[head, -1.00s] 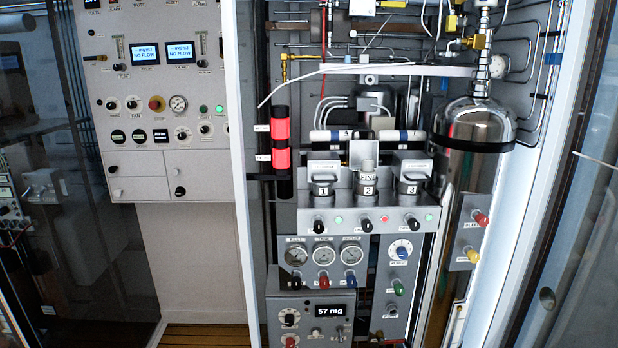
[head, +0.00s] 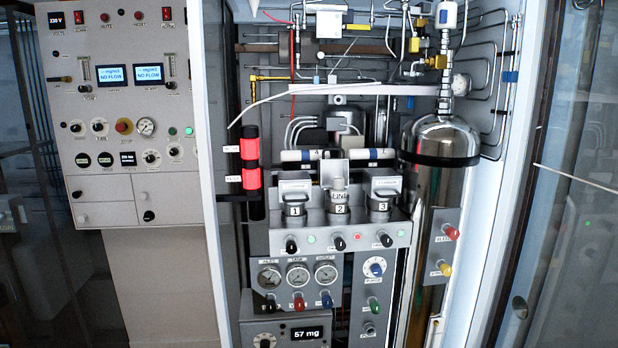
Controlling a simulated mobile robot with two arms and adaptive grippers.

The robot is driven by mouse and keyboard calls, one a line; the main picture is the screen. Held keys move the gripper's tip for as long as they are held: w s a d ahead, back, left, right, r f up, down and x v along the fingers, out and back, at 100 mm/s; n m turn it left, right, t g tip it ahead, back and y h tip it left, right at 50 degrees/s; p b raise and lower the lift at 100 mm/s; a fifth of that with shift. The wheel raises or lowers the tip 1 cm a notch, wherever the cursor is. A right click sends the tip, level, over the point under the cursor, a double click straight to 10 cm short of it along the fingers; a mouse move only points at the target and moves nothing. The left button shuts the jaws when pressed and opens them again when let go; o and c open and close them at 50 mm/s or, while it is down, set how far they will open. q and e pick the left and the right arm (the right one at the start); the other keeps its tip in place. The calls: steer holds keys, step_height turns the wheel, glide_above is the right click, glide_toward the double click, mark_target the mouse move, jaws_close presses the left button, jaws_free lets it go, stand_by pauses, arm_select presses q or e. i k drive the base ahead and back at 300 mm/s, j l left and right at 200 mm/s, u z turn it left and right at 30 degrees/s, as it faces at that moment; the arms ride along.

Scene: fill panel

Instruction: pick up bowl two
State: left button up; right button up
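Bowl two (head: 339,207) is a small metal cup marked "2", in the middle of a row on a grey shelf of the fill panel. Bowl one (head: 294,208), marked "1", stands to its left and bowl three (head: 380,205), marked "3", to its right. Small writing shows on the upper part of bowl two, above its number. Grey blocks sit over bowls one and three. Neither of my grippers is in the head view.
Below the shelf are black knobs, gauges (head: 298,275) and a "57 mg" display (head: 306,333). A steel cylinder (head: 433,190) stands at the right. Red-banded black tube (head: 250,160) and white cabinet frame (head: 207,180) bound the left. A control panel (head: 125,110) is further left.

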mark_target(335, 206)
steer(key=i+j+z, duration=0.2)
steer(key=z, duration=0.2)
steer(key=i+j+z, duration=0.35)
steer(key=i+l, duration=0.05)
